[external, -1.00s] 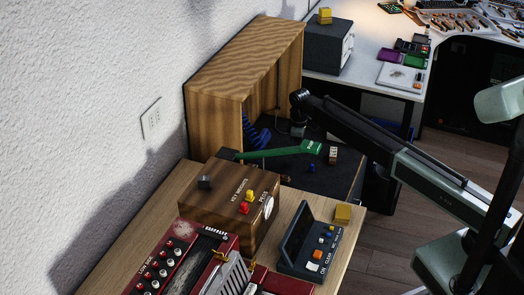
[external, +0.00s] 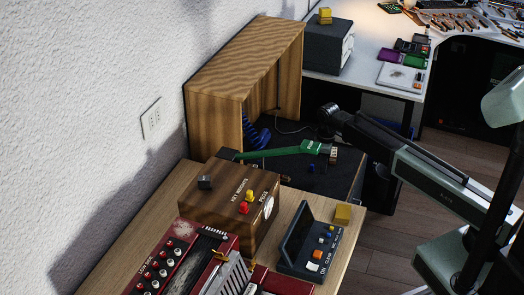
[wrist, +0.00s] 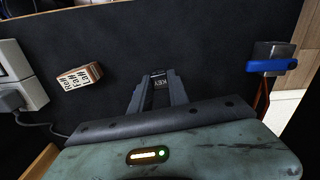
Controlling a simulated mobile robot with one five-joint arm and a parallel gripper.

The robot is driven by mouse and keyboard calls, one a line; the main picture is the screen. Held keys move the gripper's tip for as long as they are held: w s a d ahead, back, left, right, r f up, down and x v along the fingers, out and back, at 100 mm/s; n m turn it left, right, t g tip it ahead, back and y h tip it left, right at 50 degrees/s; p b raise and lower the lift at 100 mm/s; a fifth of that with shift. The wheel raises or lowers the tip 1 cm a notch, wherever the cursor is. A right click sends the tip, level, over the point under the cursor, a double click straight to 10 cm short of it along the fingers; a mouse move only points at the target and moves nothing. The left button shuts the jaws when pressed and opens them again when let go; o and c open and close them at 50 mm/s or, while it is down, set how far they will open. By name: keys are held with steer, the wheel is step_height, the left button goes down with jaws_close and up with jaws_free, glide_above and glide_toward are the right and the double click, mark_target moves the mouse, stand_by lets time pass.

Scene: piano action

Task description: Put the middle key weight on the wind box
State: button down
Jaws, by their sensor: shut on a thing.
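In the wrist view my gripper (wrist: 157,92) is shut on a small dark block marked "KEY" (wrist: 159,77), which shows between the fingertips. I take it to be the middle key weight; its lower part is hidden. In the external view the end of my arm is over the dark work surface, and the fingers and weight are hard to make out there. A brown wooden box (external: 224,208) with lettering on top stands in front, with a grey block, a yellow piece and a red piece on it. I cannot tell for certain which thing is the wind box.
A green tool (external: 285,151) lies on the dark surface (external: 305,178). An open wooden case (external: 215,97) stands behind.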

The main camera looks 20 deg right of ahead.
steer(key=s+a+r+n+p, duration=0.4)
steer(key=s+a+r+p, duration=0.3)
steer(key=a+r+p, duration=0.5)
steer(key=s+a+r+n+p, duration=0.4)
steer(key=s+a+r+p, duration=0.4)
steer(key=r+p, duration=0.8)
steer(key=s+a+r+n+p, duration=0.4)
steer(key=s+a+r+p, duration=0.3)
steer(key=a+r+p, duration=0.55)
steer(key=s+a+f+n+b, duration=0.15)
steer(key=s+n, duration=0.25)
steer(key=s, duration=1.2)
steer(key=b, duration=0.1)
glide_above(227, 188)
steer(key=shift+a+f, duration=0.1)
steer(key=shift+f, duration=0.5)
step_height(227, 188, down, 4)
steer(key=b, duration=0.4)
steer(key=shift+r, duration=0.25)
steer(key=shift+f, duration=0.25)
steer(key=c, duration=1.3)
jaws_free()
steer(key=shift+o, duration=0.2)
